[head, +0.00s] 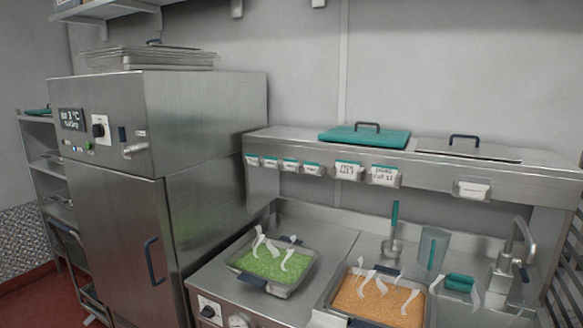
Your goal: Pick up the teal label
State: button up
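Several labels hang in clear holders along the front edge of the steel overshelf. The small ones have teal upper bands and white lower parts; the leftmost small label (252,159) is at the shelf's left end. Right of them are two larger labels with teal top bands and handwriting, a larger label (348,170) and a second larger label (384,175). I cannot tell which one is the teal label. A plain white card (473,190) hangs further right. My gripper is not in view.
Below the shelf, a pan of green food (275,263) and a pan of orange food (380,298) steam on the counter. A ladle (394,225), a clear jug (432,250) and a tap (522,240) stand behind. A teal lid (365,138) lies on the shelf. A tall steel cabinet (160,170) stands left.

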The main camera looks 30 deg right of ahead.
aim_at(289, 163)
jog(key=u, duration=0.6)
jog(key=i, duration=0.6)
jog(key=u, duration=0.2)
